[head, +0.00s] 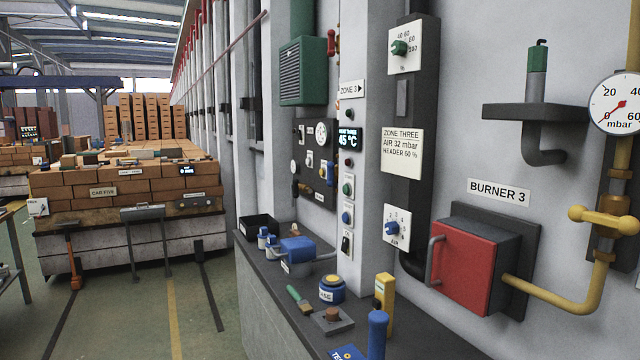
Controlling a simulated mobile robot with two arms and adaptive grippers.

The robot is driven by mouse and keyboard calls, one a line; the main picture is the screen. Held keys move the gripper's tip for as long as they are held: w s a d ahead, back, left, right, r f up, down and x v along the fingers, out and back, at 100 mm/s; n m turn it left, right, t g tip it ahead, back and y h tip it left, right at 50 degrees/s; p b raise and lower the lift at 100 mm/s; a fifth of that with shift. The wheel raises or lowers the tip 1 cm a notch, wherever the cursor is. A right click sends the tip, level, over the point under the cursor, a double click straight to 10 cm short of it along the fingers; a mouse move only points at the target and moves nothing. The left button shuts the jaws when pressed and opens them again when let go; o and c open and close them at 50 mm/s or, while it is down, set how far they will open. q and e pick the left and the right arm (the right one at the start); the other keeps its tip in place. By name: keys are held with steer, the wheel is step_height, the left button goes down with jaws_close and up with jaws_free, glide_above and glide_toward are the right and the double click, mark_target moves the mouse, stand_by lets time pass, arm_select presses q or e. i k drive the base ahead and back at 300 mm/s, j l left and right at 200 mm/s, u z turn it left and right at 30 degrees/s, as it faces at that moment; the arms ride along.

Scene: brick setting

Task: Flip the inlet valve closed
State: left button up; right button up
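No valve with a readable "inlet" label shows. On the right, a yellow pipe (545,296) runs from a red burner box (468,262) under the "BURNER 3" sign and turns up the wall. A yellow valve-like handle (604,221) with a round knob sits across this pipe, roughly level, near the right edge. I cannot tell whether it is the inlet valve or whether it is open or closed. A round mbar gauge (618,103) with a red needle is above it, cut by the frame edge. Neither of my grippers is in view.
A dark wall-side counter (262,275) holds a blue container (297,250), a blue-yellow tin (332,289), a yellow device (385,292) and an upright blue-handled item (377,335). A grey bracket (535,112) juts from the wall. A brick-laden car (130,245) stands left; floor between is open.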

mark_target(330, 183)
steer(key=i+j+z, duration=0.4)
steer(key=z, duration=0.25)
steer(key=i+j+z, duration=0.15)
steer(key=j+z, duration=0.3)
steer(key=i+j+z, duration=0.1)
steer(key=j, duration=0.6)
steer(key=i+j, duration=0.2)
steer(key=j, duration=0.5)
steer(key=i+j+z, duration=0.15)
steer(key=j, duration=0.55)
steer(key=i+j+z, duration=0.1)
steer(key=j, duration=0.6)
steer(key=i+j, duration=0.1)
steer(key=j, duration=0.65)
steer(key=z, duration=0.05)
